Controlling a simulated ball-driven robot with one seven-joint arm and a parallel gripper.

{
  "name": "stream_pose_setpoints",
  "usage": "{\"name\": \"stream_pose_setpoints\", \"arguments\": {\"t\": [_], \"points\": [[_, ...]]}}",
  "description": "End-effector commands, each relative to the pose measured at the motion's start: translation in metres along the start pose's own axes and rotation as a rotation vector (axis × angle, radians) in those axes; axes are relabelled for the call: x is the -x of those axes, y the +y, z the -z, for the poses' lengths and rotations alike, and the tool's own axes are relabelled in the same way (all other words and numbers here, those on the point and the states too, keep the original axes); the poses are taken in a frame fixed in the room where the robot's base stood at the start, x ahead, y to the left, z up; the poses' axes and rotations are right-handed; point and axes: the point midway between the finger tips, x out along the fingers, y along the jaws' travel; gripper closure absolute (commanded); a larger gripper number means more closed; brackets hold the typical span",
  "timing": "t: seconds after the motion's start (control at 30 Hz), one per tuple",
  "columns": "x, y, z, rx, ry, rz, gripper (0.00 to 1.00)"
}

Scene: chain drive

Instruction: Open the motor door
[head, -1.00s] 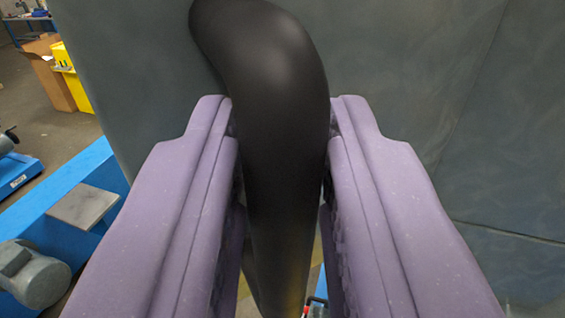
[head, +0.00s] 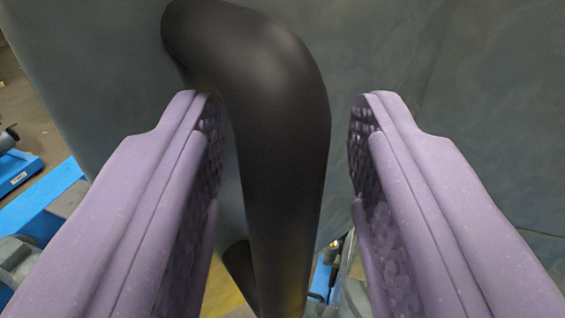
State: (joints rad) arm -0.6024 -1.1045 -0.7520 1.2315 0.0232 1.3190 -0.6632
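A black curved handle (head: 285,150) stands in front of a dark grey-green panel (head: 430,60), which looks like the motor door. Its upper end bends to the left toward the panel. My gripper (head: 285,110) has two purple fingers, one on each side of the handle. The fingers are open, with a small gap on the left of the handle and a wider gap on the right. The lower end of the handle runs out of the picture at the bottom.
Blue frame parts (head: 45,205) and a grey machine part (head: 15,258) show at the lower left, past the panel's edge. A bare floor (head: 35,125) lies beyond. Small fittings and a yellow surface show low between the fingers.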

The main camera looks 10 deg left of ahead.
Motion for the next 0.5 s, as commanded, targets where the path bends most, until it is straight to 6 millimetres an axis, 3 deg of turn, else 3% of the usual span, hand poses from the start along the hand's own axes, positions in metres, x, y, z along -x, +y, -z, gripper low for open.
{"name": "stream_pose_setpoints", "arguments": {"t": [0.3,0.5], "points": [[0.003,0.0,-0.001,-0.001,-0.002,0.001,0.55],[0.033,0.001,0.0,-0.001,0.0,-0.001,0.55]]}}
